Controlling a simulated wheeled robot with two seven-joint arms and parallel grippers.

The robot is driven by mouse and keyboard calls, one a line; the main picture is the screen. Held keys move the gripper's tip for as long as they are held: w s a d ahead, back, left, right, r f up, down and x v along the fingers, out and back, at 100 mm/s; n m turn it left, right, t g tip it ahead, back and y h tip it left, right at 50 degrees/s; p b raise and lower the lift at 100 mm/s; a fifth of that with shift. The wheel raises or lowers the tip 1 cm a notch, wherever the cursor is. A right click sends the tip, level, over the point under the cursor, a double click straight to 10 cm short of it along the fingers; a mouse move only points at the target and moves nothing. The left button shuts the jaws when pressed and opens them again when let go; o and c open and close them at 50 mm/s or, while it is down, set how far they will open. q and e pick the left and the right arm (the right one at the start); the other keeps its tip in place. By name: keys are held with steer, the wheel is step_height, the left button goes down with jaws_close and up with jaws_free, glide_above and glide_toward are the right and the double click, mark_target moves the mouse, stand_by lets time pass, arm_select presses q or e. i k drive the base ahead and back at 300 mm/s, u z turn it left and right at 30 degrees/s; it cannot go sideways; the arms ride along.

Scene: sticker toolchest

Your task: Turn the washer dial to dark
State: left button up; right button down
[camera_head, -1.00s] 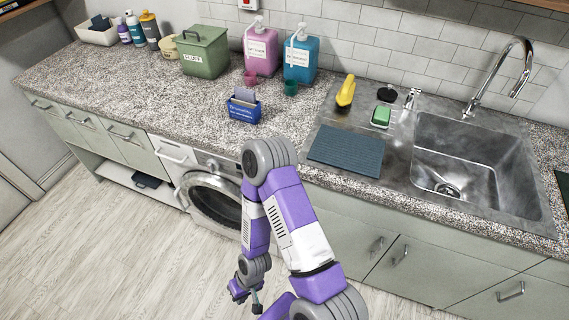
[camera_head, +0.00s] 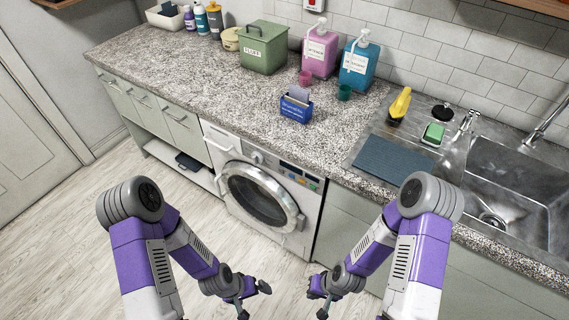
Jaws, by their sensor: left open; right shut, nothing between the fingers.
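The white washer (camera_head: 212,148) stands under the counter at the centre of the head view, its round door shut. Its dial (camera_head: 257,158) is a small round knob on the control panel above the door; its setting and labels are too small to read. My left gripper (camera_head: 254,300) is open, low in front of the washer and apart from it. My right gripper (camera_head: 316,298) is shut and empty, just to its right, also below and away from the panel. Neither gripper touches anything.
The speckled counter (camera_head: 190,75) overhangs the washer. On it are a blue card holder (camera_head: 296,108), a green bin (camera_head: 263,50) and pink (camera_head: 320,52) and blue (camera_head: 358,65) dispensers. A sink (camera_head: 505,180) is at right. The floor (camera_head: 80,220) is clear at left.

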mark_target(257, 158)
steer(key=k, duration=0.4)
steer(key=u, duration=1.5)
steer(key=i, duration=1)
steer(key=z, duration=1.05)
steer(key=i, duration=0.45)
steer(key=z, duration=0.45)
